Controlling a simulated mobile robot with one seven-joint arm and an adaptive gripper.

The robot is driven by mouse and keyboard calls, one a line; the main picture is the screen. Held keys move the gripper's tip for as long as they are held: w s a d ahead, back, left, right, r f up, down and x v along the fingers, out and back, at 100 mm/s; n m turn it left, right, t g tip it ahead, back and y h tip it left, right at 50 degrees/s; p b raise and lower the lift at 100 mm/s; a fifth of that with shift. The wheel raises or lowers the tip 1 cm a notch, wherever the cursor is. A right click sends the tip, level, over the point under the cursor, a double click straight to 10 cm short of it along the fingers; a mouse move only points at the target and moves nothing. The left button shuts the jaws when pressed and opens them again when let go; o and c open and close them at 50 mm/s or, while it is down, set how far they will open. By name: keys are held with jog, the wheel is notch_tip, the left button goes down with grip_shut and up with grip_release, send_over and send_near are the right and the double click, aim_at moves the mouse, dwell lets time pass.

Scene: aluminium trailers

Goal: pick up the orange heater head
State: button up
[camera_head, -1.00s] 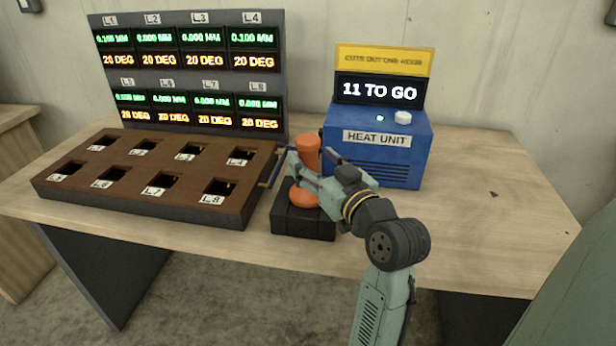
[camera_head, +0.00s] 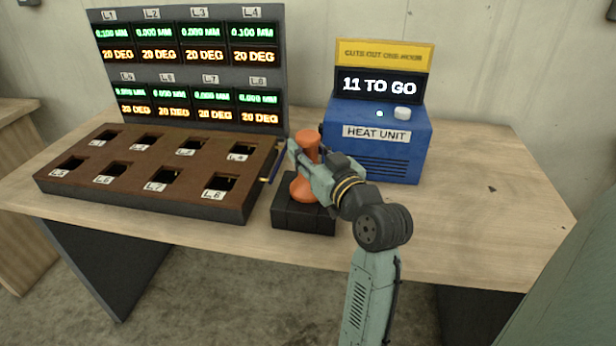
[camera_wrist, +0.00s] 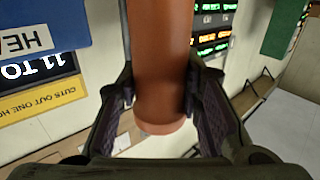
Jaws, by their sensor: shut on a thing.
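The orange heater head (camera_head: 302,188) stands upright at the black block (camera_head: 303,218), near the table's front edge. It has a wide top, a narrower waist and a wide foot. My gripper (camera_head: 309,161) reaches in from the right and is shut on its middle part. In the wrist view the heater head (camera_wrist: 160,60) runs down between the two dark fingers of my gripper (camera_wrist: 160,100), one on each side. I cannot tell whether its foot touches the block.
A brown rack (camera_head: 145,190) with several labelled square holes lies to the left. A display panel (camera_head: 190,70) stands behind it. The blue heat unit (camera_head: 375,150) stands behind my gripper to the right, its sign reading "11 TO GO". The table's right side is clear.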

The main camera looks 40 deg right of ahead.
grip_shut()
dwell(0.3)
jog(key=shift+r, duration=0.15)
